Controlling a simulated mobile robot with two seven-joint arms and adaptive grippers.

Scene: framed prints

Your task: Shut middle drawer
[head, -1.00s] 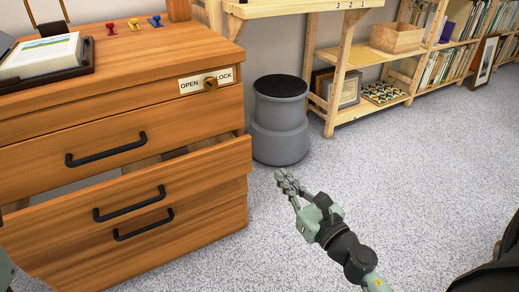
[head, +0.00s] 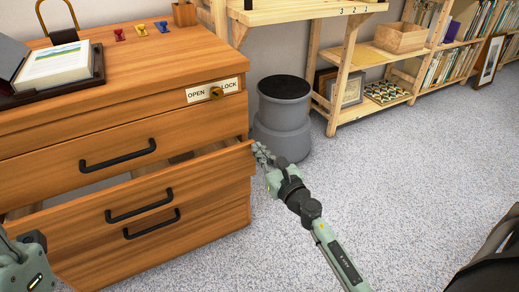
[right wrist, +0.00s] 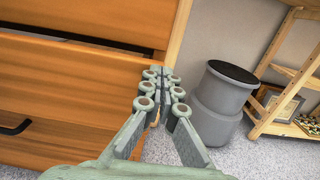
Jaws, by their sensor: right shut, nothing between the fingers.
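The wooden cabinet (head: 130,75) stands at the left. Its middle drawer (head: 218,172) is pulled out, with a dark gap behind its front and a black bar handle (head: 139,206). The top drawer (head: 200,122) and bottom drawer (head: 215,215) look closed. My right gripper (head: 260,152) is shut and empty at the right end of the middle drawer's front; in the right wrist view its fingertips (right wrist: 160,75) overlap that edge, and I cannot tell whether they touch. My left gripper (head: 25,262) is partly in view at the lower left; its fingers cannot be made out.
A grey step stool (head: 282,118) stands just right of the cabinet, behind my right gripper. A wooden shelf unit (head: 335,75) is farther back. A tray with a book (head: 60,65) and small colored items lie on the cabinet top.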

